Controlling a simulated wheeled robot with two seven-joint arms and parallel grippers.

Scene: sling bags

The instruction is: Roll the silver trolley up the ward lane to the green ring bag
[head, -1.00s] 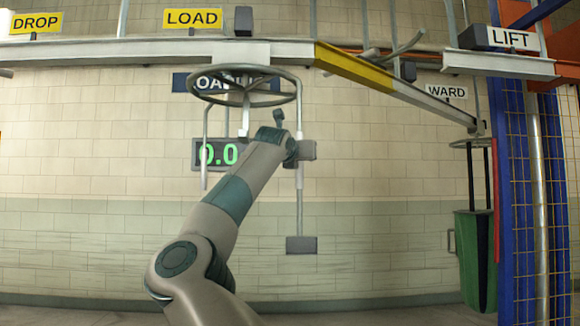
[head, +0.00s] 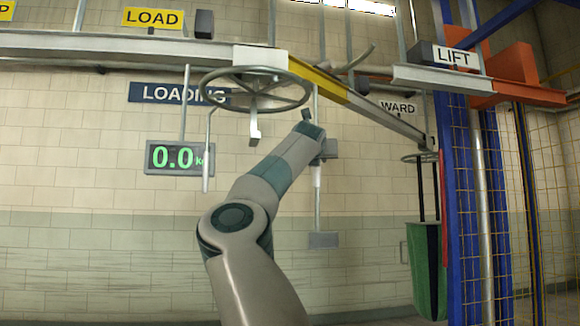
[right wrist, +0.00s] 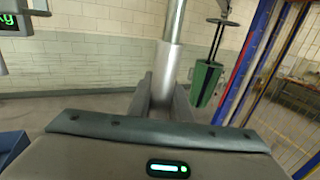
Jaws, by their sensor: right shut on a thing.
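The silver trolley hangs from the overhead rail as a wheel-like ring (head: 222,97) with pale rods and a hook below it. The right wrist view shows the fingers (right wrist: 163,97) around this rod (right wrist: 167,60). The green ring bag (head: 424,265) hangs from its own ring at the far end of the ward lane, right of the trolley. My left gripper is out of view.
A blue lift frame with yellow mesh (head: 472,200) stands right of the bag. A scale display (head: 178,158) reads 0.0 at left.

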